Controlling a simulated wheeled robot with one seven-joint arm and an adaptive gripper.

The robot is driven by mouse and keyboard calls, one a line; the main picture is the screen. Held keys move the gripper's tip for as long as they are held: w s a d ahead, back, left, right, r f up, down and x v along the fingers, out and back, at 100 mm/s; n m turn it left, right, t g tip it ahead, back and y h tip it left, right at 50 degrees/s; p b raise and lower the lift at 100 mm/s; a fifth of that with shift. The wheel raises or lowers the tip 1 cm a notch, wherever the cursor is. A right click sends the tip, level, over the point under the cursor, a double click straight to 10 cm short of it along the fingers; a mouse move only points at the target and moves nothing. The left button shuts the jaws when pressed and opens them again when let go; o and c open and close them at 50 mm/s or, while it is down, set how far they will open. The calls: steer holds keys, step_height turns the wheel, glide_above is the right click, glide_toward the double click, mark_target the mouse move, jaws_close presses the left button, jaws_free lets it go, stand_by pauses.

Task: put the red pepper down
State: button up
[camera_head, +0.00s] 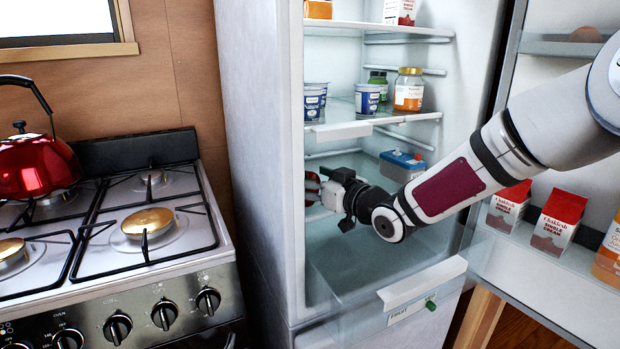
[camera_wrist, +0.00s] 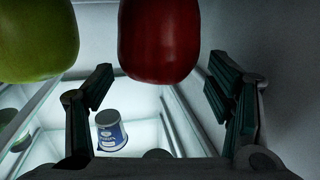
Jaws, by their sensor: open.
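The red pepper (camera_wrist: 160,40) shows at the top middle of the wrist view, dark red and rounded, with its upper part cut off by the frame. My gripper (camera_wrist: 161,72) is open, with one finger on each side of the pepper's lower end and gaps visible on both sides. In the head view my gripper (camera_head: 322,190) is inside the fridge, below the middle shelf near the left wall. A bit of red (camera_head: 311,186) shows at its fingers, mostly hidden. I cannot tell what the pepper rests on.
A green rounded item (camera_wrist: 35,38) sits left of the pepper. A blue-and-white pot (camera_wrist: 110,130) shows between the fingers, lower down. A blue-lidded tub (camera_head: 402,165) sits right of my gripper. The open fridge door holds red-and-white cartons (camera_head: 558,222). A fruit drawer (camera_head: 420,290) is below.

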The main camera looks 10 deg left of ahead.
steer(key=shift+r, duration=0.1)
steer(key=shift+s+d+r, duration=0.1)
steer(key=shift+s+d, duration=0.05)
steer(key=shift+d, duration=0.1)
steer(key=p+v, duration=0.2)
steer(key=v, duration=0.9)
steer(key=shift+s+p, duration=0.2)
steer(key=shift+p, duration=0.15)
steer(key=shift+d, duration=0.1)
